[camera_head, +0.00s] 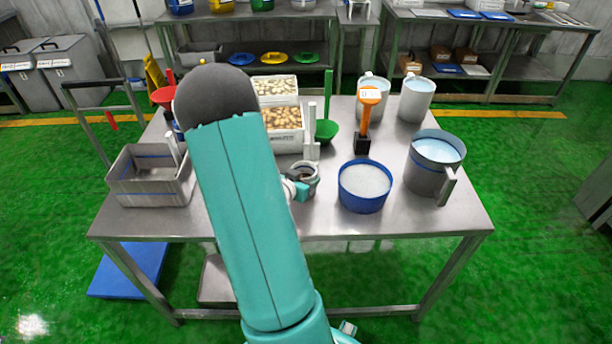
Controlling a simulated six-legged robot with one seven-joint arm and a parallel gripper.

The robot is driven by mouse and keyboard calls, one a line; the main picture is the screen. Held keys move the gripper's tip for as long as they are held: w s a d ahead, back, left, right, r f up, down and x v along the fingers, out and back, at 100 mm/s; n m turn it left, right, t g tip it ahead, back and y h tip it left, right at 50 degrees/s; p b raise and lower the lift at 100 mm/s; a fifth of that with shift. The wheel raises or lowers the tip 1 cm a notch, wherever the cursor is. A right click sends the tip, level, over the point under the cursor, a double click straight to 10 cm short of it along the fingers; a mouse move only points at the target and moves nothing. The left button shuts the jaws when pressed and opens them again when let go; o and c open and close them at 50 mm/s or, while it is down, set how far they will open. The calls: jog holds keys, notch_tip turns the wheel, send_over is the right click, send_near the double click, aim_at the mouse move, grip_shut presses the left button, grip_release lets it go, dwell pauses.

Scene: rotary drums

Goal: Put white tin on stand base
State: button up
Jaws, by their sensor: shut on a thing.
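My gripper (298,188) is at the front middle of the steel table, partly hidden behind my teal arm. It is shut on a small round, open-topped whitish tin (311,181), which looks upright. I cannot tell whether the tin touches the table top. A white upright stand (312,129) rises just behind the tin; its foot (312,152) looks like the stand base and is close to the tin in the picture.
A blue-rimmed bowl (364,203) of white contents stands right of my gripper, with a grey jug (420,178) beyond it. Behind are white boxes (287,142), a green funnel (326,131) and white jugs (416,99). A grey bin (153,192) is left. The table's front right is clear.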

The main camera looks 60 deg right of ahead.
jog(key=shift+a+r, duration=0.2)
jog(key=shift+a, duration=0.05)
jog(key=shift+d+f, duration=0.1)
jog(key=shift+f, duration=0.15)
jog(key=o, duration=1.2)
jog(key=shift+c, duration=0.2)
jog(key=shift+r, duration=0.1)
jog(key=shift+w+a+r, duration=0.1)
jog(key=shift+a+r, duration=0.05)
jog(key=shift+a, duration=0.15)
jog(key=v, duration=1)
jog(key=shift+a+r, duration=0.1)
jog(key=shift+a, duration=0.25)
jog(key=shift+o, duration=0.5)
jog(key=shift+a+r, duration=0.1)
jog(key=shift+a, duration=0.15)
jog(key=shift+r, duration=0.1)
